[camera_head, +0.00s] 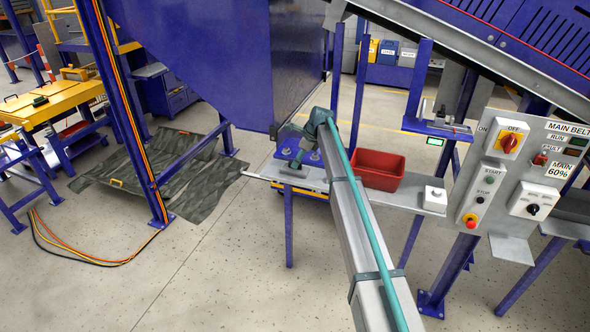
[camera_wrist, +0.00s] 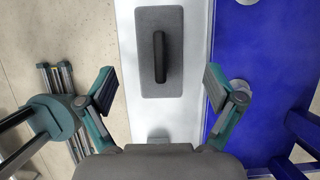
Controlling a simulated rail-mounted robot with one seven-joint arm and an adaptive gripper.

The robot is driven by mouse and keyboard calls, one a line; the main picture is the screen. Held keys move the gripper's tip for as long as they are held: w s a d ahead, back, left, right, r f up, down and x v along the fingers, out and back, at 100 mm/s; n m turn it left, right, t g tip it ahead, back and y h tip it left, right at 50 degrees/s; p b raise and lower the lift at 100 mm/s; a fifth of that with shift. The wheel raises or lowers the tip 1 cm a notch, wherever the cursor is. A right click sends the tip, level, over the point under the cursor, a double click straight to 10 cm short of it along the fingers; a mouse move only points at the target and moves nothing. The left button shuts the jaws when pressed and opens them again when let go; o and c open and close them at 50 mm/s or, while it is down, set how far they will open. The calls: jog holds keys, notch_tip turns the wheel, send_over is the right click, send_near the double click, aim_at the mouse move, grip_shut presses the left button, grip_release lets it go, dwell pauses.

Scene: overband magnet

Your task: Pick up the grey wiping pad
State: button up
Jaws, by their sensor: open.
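The grey wiping pad (camera_wrist: 173,75) is a flat rectangle with a raised dark handle (camera_wrist: 159,57) along its middle. It lies on a pale shelf (camera_wrist: 133,100) in the wrist view. My gripper (camera_wrist: 158,83) is open, with one finger to the left of the pad and one to the right, nearer the lower part of the picture. Nothing is between the fingertips except the pad's lower area seen beyond them; the height gap cannot be told. In the head view my gripper (camera_head: 296,162) is over the left end of the shelf, and the pad is hard to make out there.
A red bin (camera_head: 377,170) and a white box with a knob (camera_head: 435,199) stand on the shelf to the right. A blue panel (camera_wrist: 257,90) borders the shelf. A control panel (camera_head: 515,175) stands at the right. Open floor (camera_head: 230,280) lies in front.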

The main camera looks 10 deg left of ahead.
jog(key=shift+p+x, duration=1)
jog(key=shift+x, duration=1.2)
jog(key=shift+a, duration=0.1)
jog(key=c, duration=1.1)
jog(key=shift+r, duration=0.15)
jog(key=shift+c, duration=0.2)
jog(key=shift+r, duration=0.35)
jog(key=shift+r+b, duration=0.65)
jog(key=shift+r, duration=0.35)
jog(key=s+d+r+b, duration=0.5)
jog(key=s+d+r, duration=0.4)
jog(key=s+r, duration=0.1)
jog(key=shift+s+b, duration=0.25)
jog(key=shift+b, duration=0.15)
jog(key=shift+d, duration=0.1)
